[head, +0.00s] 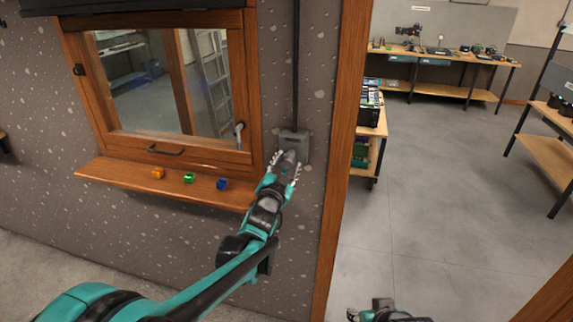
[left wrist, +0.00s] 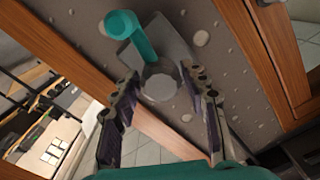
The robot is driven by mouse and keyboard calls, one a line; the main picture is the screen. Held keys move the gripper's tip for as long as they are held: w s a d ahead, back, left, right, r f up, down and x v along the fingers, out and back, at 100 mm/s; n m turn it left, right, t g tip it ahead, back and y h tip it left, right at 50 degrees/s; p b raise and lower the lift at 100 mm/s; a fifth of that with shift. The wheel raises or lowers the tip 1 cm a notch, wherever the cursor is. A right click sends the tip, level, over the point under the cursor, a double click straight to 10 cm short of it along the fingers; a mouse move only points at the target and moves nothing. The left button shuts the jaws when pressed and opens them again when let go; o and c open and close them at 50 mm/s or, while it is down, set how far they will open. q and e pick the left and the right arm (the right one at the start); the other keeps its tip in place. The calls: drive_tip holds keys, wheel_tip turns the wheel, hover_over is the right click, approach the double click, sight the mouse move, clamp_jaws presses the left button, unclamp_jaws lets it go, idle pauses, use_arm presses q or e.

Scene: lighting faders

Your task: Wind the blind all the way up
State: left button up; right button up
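The grey winder box (head: 293,140) is on the wall right of the window, with a dark strap (head: 296,60) running up from it. In the left wrist view the winder (left wrist: 172,45) carries a teal crank with a round knob (left wrist: 121,24), pointing to the upper left. My left gripper (head: 287,161) is at the winder; in the wrist view its fingers (left wrist: 163,82) are apart, one on each side of the crank's hub, with the knob beyond them. Contact is unclear. The dark blind housing (head: 130,5) is cut off at the top. My right gripper (head: 382,308) shows only partly at the bottom edge.
The wooden window (head: 248,85) has a latch handle near the winder. Orange (head: 158,173), green (head: 188,178) and blue (head: 222,184) blocks lie on the sill (head: 120,176). A wooden door post (head: 343,150) stands close right of the winder, with open floor beyond.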

use_arm(q)
drive_tip(key=shift+o, duration=0.3)
drive_tip(key=v, duration=1.2)
